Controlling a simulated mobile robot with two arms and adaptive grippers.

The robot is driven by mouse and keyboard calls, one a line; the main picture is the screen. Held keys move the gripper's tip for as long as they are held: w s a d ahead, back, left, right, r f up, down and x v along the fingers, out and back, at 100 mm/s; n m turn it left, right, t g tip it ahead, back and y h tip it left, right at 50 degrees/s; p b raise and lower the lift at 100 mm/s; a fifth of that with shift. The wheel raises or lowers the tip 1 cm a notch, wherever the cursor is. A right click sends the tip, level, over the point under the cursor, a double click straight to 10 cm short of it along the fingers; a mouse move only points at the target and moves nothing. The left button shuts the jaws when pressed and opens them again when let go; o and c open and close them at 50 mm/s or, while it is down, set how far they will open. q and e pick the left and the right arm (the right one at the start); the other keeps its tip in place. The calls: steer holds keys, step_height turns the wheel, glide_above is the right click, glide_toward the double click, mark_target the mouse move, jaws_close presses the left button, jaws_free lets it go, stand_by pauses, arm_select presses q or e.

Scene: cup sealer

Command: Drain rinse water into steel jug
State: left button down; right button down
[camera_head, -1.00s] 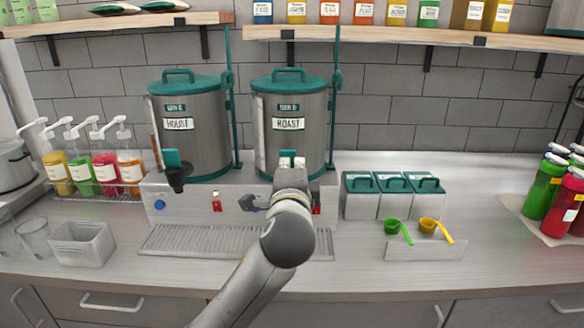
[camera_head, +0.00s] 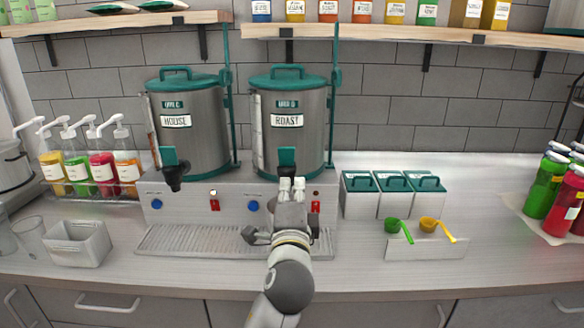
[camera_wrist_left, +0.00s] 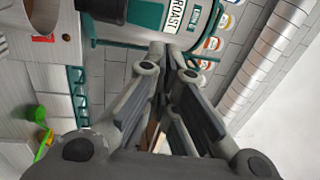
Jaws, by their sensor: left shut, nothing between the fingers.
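The ROAST urn (camera_head: 287,145) is a steel cylinder with a teal lid, standing upright on the dispenser base. Its teal tap lever (camera_head: 287,158) shows above my left gripper (camera_head: 291,184). The gripper is shut and empty, with its tips in front of the tap, which hides the spout; I cannot tell whether they touch. In the left wrist view, the closed fingers (camera_wrist_left: 168,52) point at the urn below its ROAST label (camera_wrist_left: 176,14). The HOUSE urn (camera_head: 192,145) stands to the left, its black spout (camera_head: 173,178) visible. I see no steel jug. My right gripper is not in view.
A slotted drip tray (camera_head: 190,240) lies below the taps, partly behind my left arm. Several syrup bottles (camera_head: 102,170) and a small bin (camera_head: 76,244) are at left. Teal-lidded boxes (camera_head: 393,195) and a scoop holder (camera_head: 425,247) are at right. The right counter has free room.

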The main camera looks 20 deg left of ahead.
arm_select(q)
steer(key=shift+s+f, duration=0.2)
steer(key=shift+f, duration=0.35)
steer(key=shift+s+f, duration=0.15)
steer(key=shift+f, duration=0.35)
steer(key=p, duration=0.4)
glide_toward(292, 152)
steer(key=x, duration=0.7)
steer(key=shift+w, duration=0.15)
